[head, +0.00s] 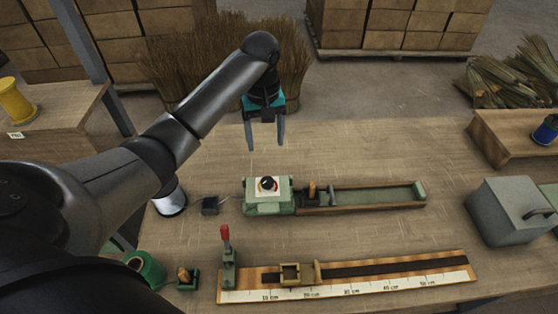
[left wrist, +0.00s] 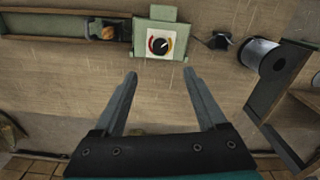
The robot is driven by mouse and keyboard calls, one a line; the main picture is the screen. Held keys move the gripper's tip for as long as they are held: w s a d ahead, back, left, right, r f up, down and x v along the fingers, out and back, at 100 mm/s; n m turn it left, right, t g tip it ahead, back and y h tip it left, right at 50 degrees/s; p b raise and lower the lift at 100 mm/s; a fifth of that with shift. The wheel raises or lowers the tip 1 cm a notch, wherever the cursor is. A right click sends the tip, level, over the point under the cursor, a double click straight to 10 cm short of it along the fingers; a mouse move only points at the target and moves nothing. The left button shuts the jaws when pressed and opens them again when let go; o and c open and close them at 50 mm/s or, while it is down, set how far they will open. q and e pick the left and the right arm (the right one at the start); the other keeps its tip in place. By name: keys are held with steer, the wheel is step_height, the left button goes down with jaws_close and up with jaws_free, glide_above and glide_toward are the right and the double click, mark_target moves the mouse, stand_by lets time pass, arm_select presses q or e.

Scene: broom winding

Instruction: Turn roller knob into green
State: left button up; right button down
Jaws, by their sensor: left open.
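The roller knob (head: 267,183) is a black round knob on a white dial plate, on top of a pale green box (head: 268,208). In the left wrist view the knob (left wrist: 158,46) sits within coloured arcs, with red and yellow visible. Its exact setting is too small to tell. My left gripper (head: 266,146) points down, open and empty, above the table behind the green box. It is apart from the knob. In the left wrist view the open fingers (left wrist: 160,73) stand either side of the knob's line, short of it. My right gripper is not in view.
A trough (head: 375,196) with a wooden peg (head: 312,190) adjoins the box. In front lie a ruler board (head: 350,290) and a red-handled clamp (head: 226,240). A grey metal box (head: 505,225) stands right. A wire spool (head: 170,202) stands left. Table behind the trough is clear.

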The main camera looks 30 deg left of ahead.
arm_select(q)
steer(key=b, duration=0.3)
glide_toward(267, 180)
step_height(267, 180, down, 8)
steer(key=shift+s+r, duration=0.1)
steer(key=shift+r, duration=0.15)
steer(key=shift+f, duration=0.6)
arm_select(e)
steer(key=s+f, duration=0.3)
arm_select(q)
steer(key=shift+c, duration=0.2)
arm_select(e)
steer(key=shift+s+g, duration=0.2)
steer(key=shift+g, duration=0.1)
arm_select(q)
steer(key=c, duration=0.3)
jaws_close()
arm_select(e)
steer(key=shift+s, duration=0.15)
